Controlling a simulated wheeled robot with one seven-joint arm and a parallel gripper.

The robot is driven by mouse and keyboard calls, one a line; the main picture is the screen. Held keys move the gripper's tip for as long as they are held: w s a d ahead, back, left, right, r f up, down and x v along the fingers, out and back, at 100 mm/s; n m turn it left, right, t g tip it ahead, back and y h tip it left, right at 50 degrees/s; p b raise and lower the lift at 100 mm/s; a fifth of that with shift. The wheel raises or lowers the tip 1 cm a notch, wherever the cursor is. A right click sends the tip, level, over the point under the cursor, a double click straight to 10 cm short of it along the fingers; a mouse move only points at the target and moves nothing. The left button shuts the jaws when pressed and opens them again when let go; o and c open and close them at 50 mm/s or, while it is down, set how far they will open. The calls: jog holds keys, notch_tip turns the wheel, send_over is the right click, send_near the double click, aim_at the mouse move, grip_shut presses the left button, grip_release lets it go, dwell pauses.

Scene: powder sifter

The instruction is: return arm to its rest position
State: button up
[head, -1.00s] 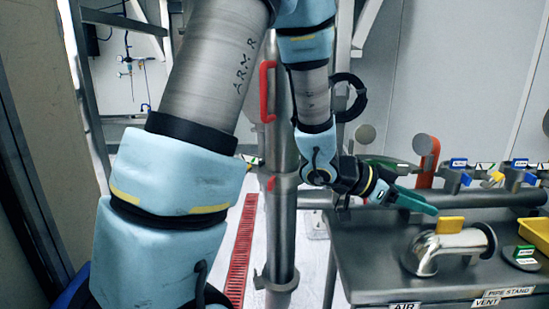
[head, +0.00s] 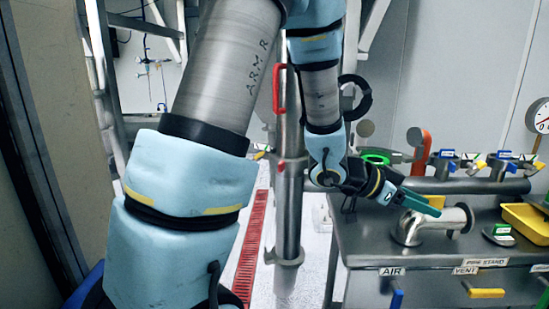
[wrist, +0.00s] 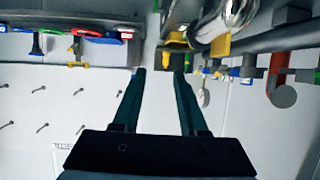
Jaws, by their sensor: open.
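My arm hangs down through the head view, with pale blue padded covers and a grey link marked ARM R. My gripper (head: 420,202) has green fingers and points right, above the left end of a steel bench (head: 350,240). In the wrist view the two dark green fingers (wrist: 160,72) stand apart with nothing between them. A yellow part and a silver pipe lie beyond the tips there. In the head view the gripper is close to a bent steel pipe fitting (head: 430,226); I cannot tell whether they touch.
Valves with blue and yellow handles (head: 500,162) line the bench's back. A vertical steel pipe (head: 290,200) stands left of the bench. Floor with a red grate (head: 250,245) shows below.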

jog(key=w+a+f+n+t+y, duration=0.25)
jog(key=w+a+n+y, duration=0.3)
jog(key=a, duration=0.65)
jog(key=w+a+f+n+t+y, duration=0.1)
jog(key=w+a+n+t+y, duration=0.3)
jog(key=w+a, duration=0.55)
jog(key=s+a+f+n+g+y, duration=0.2)
jog(key=s+a+n+g, duration=0.3)
jog(key=s+a, duration=0.8)
jog(key=a+n+y, duration=0.1)
jog(key=a+n, duration=0.1)
jog(key=shift+s+a+f, duration=0.2)
jog(key=shift+s+a, duration=0.1)
jog(key=shift+s, duration=0.1)
